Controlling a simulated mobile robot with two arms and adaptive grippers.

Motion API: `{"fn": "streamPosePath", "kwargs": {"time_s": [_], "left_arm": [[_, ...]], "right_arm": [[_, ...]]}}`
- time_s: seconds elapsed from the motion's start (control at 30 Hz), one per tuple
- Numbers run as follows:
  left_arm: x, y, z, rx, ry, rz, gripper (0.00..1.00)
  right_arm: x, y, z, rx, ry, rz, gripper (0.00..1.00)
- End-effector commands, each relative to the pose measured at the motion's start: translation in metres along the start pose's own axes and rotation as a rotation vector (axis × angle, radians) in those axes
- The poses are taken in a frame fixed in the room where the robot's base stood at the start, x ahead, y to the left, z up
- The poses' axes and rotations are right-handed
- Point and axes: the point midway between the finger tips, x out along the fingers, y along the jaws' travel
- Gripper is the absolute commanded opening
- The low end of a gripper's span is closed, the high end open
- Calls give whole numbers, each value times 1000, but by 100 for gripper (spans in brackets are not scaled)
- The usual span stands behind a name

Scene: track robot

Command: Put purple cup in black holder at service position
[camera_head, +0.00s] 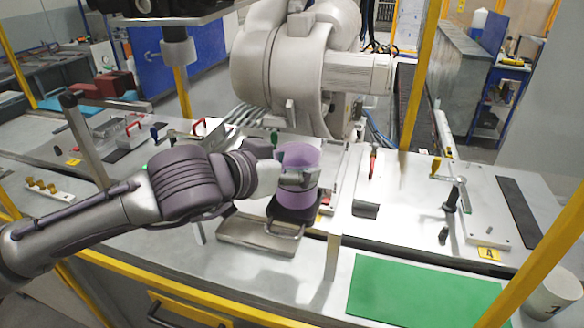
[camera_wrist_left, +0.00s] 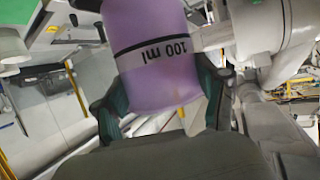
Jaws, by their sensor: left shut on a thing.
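The purple cup (camera_head: 298,158) stands upright near the middle of the bench in the head view, and it fills the middle of the left wrist view (camera_wrist_left: 158,80), where its "100 ml" mark shows. My left gripper (camera_head: 296,178) comes in from the left and is shut around the cup's side. The black holder (camera_head: 292,212) is directly below the cup, on a metal plate (camera_head: 256,238). The cup's lower end is at the holder, but I cannot tell whether it rests in it. My right gripper is not in view.
A large white robot arm (camera_head: 296,62) stands behind the cup. A green mat (camera_head: 424,292) lies at the front right, with a white cup (camera_head: 552,294) at the far right. Clamps (camera_head: 452,190) stand on the right plate. Yellow posts (camera_head: 420,76) frame the bench.

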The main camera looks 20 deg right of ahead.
Motion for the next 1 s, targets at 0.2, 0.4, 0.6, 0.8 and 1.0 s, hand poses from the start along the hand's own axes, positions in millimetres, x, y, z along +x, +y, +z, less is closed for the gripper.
{"fn": "streamPosePath", "kwargs": {"time_s": [0.2, 0.4, 0.6, 0.8, 1.0], "left_arm": [[8, 0, 18, -1, 1, 0, 38], [8, 0, 19, 0, 1, -1, 38], [10, 0, 22, -1, 0, -1, 74], [9, 0, 21, -1, 0, -1, 97], [9, 0, 21, -1, 0, -1, 97]], "right_arm": [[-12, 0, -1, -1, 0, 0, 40], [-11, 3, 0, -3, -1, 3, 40], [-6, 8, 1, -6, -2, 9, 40], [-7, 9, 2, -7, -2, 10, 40], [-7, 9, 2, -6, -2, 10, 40]]}}
